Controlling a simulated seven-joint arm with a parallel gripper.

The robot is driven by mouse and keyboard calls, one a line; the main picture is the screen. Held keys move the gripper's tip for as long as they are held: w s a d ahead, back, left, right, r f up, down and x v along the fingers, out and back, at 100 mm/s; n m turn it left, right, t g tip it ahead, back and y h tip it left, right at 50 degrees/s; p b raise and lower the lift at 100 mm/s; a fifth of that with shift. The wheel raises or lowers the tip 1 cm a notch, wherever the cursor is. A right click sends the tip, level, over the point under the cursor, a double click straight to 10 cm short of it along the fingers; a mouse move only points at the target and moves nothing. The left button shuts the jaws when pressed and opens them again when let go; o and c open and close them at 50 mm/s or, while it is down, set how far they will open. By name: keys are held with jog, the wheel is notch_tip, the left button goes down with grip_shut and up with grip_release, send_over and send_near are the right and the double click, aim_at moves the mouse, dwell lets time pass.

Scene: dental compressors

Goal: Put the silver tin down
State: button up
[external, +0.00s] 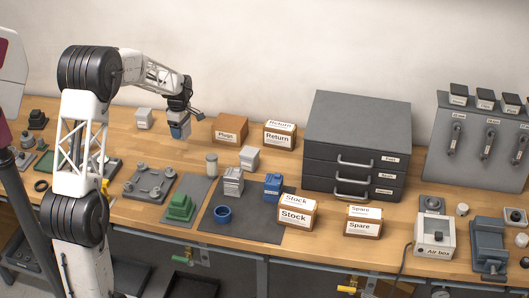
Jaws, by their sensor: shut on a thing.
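My gripper (179,122) hangs over the back left part of the wooden bench, pointing down. The fingertips are too small to make out. I see no clear silver tin in the gripper. A small silver-grey cylinder (211,164) stands upright on the bench, to the right and in front of my gripper, apart from it.
A white-grey box (143,119) stands left of the gripper, and the Plugs box (229,129) stands to its right. A dark mat (240,225) with several parts lies in front. A grey drawer cabinet (357,130) stands further right. Some bare wood shows around the gripper.

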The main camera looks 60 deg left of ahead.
dwell(0.4)
jog(key=w+d+r+n, duration=0.1)
jog(key=w+d+r, duration=0.2)
jog(key=w+d, duration=0.5)
jog(key=shift+w+r, duration=0.15)
jog(key=shift+w, duration=0.05)
dwell(0.4)
send_over(230, 121)
jog(key=shift+f, duration=0.75)
dwell(0.4)
jog(key=shift+f, duration=1.8)
jog(key=shift+f, duration=0.15)
